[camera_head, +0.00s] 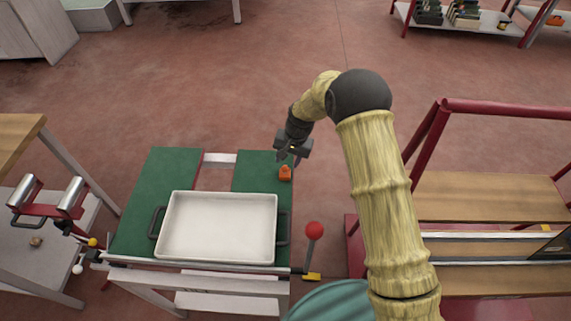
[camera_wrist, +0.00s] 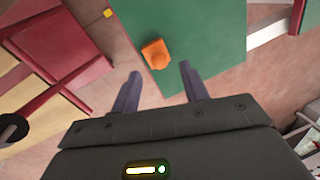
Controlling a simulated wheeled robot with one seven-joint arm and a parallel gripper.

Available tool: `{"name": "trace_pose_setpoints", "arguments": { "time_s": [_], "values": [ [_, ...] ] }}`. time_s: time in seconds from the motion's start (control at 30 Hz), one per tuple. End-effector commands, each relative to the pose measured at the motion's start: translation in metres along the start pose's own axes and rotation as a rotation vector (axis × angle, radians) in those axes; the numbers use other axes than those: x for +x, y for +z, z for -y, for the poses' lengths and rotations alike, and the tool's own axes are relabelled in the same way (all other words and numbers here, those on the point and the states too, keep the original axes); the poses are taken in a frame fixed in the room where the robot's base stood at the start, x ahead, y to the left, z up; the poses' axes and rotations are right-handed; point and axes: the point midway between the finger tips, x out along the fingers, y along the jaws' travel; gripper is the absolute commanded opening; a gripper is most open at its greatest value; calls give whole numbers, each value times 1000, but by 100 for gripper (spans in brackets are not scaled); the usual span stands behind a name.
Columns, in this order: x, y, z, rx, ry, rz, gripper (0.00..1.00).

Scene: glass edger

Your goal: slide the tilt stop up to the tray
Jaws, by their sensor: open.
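The tilt stop appears to be the small orange block (camera_head: 285,173) on the green table top (camera_head: 137,237), beyond the tray's far right corner. The white tray (camera_head: 218,227) has dark side handles and lies empty on the green top, apart from the block. My gripper (camera_head: 289,160) is above the far right part of the top, close to the orange block. In the wrist view the orange block (camera_wrist: 155,54) lies ahead of my open gripper (camera_wrist: 158,82), roughly in line with the gap between the fingers. Nothing is between the fingers. The tray is not clearly seen in the wrist view.
A lever with a red ball (camera_head: 314,230) stands at the right edge of the green table. A red-framed stand with wooden boards (camera_head: 480,197) is to the right. A bench with metal rollers (camera_head: 70,197) is at the left. The floor beyond the table is clear.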

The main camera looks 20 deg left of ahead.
Motion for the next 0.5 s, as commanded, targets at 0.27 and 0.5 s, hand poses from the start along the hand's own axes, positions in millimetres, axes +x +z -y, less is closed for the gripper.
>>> {"name": "trace_pose_setpoints", "arguments": {
  "time_s": [0.27,0.5],
  "values": [
    [38,0,0,0,0,1,45],
    [44,0,0,-1,0,0,45]
  ]
}}
